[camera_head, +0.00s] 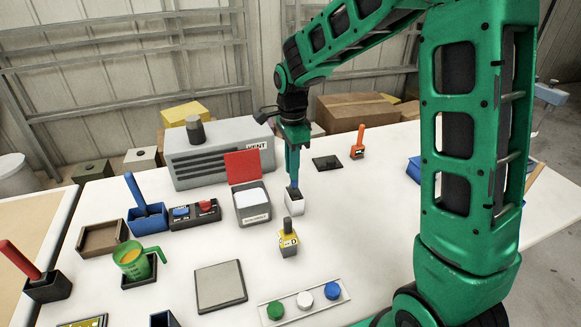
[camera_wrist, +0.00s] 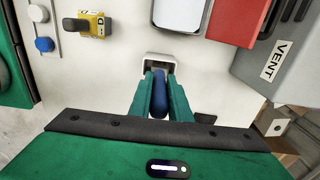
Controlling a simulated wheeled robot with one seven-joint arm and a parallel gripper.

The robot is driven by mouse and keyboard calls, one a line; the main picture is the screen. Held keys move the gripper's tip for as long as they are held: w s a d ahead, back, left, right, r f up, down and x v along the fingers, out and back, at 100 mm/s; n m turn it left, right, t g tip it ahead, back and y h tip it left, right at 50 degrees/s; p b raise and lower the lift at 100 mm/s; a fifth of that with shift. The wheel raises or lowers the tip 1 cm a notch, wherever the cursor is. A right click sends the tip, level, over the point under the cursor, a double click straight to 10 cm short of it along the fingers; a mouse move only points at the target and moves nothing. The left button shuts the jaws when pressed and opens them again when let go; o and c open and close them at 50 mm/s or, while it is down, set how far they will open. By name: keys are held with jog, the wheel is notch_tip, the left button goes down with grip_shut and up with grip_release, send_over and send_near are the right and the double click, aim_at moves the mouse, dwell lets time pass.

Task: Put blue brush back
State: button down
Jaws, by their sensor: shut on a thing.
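My gripper (camera_head: 292,160) points down over the white cup (camera_head: 294,205) in the middle of the table. In the wrist view my gripper (camera_wrist: 160,95) is shut on the dark blue handle of the blue brush (camera_wrist: 159,98). The brush's lower end is at the mouth of the white cup, which also shows in the wrist view (camera_wrist: 160,60). I cannot tell how deep the brush is in the cup. The fingers hide most of the handle in the head view. Another blue-handled tool (camera_head: 137,192) stands in a blue holder (camera_head: 148,220) at the left.
An orange-handled tool (camera_head: 360,138) stands at the back right. Table right of the cup is clear.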

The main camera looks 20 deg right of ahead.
jog(key=shift+f, duration=0.1)
dwell(0.3)
jog(key=shift+f, duration=0.45)
jog(key=c, duration=1.6)
grip_release()
jog(key=shift+o, duration=0.2)
